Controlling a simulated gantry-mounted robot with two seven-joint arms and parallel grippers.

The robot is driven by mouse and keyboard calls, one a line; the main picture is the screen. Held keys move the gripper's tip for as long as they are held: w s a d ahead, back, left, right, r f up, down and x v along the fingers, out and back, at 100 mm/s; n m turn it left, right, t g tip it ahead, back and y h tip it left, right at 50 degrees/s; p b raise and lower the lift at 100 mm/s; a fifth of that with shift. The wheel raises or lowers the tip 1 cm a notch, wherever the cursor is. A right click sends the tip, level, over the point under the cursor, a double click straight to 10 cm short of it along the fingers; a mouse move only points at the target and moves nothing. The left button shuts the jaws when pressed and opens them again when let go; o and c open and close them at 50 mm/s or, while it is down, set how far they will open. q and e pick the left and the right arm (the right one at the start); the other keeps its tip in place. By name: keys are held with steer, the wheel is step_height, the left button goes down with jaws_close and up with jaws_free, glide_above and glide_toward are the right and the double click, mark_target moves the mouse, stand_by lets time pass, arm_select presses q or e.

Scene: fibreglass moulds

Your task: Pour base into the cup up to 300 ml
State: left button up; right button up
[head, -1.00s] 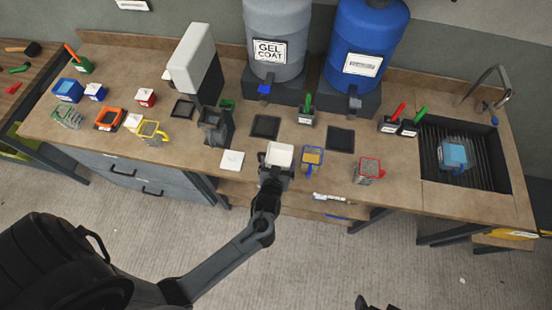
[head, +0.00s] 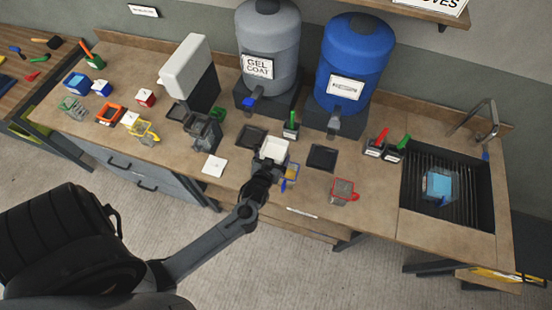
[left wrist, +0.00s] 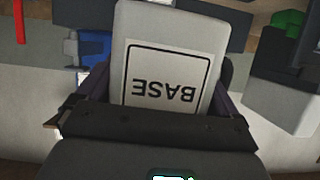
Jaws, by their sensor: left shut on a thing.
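My left gripper (head: 264,172) is shut on a white container, the base (head: 274,149), and holds it over the counter's front middle. In the left wrist view the base container (left wrist: 165,65) fills the middle, its BASE label upside down. A clear cup with blue edges and yellowish contents (head: 289,176) stands just right of the gripper, partly hidden by it. A clear red-rimmed cup (head: 343,191) stands further right and a yellow-rimmed cup (head: 143,131) to the left. Which cup is the task's, and any volume marks, I cannot tell. My right gripper is not in view.
A grey gel coat drum (head: 268,45) and a blue drum (head: 352,60) stand at the back. Dark square pads (head: 322,157) lie before them. A white and black dispenser (head: 190,70) is at left, a sink (head: 470,190) at right. A white card (head: 215,165) lies left of the gripper.

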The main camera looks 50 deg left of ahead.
arm_select(q)
steer(key=shift+a+r, duration=0.15)
steer(key=shift+r, duration=0.1)
steer(key=shift+m+y, duration=0.3)
steer(key=shift+s+a+r+m, duration=0.1)
steer(key=shift+r+m, duration=0.1)
steer(key=shift+m, duration=0.1)
steer(key=shift+s+a+f+m+g+y, duration=0.1)
steer(key=shift+a+f+m+g+y, duration=0.1)
steer(key=shift+f+m+g+y, duration=0.35)
steer(key=shift+f+m+y+b, duration=0.25)
steer(key=shift+m+b, duration=0.1)
steer(key=shift+b, duration=0.2)
steer(key=shift+a+f+m+y+b, duration=0.1)
steer(key=shift+f+m+y+b, duration=0.25)
steer(key=shift+f+b, duration=0.35)
steer(key=shift+r+m, duration=0.25)
steer(key=shift+r, duration=0.05)
steer(key=shift+s+r+m+y, duration=0.1)
steer(key=shift+r+m+y, duration=0.25)
steer(key=shift+m, duration=0.05)
stand_by(0.3)
steer(key=shift+f, duration=0.15)
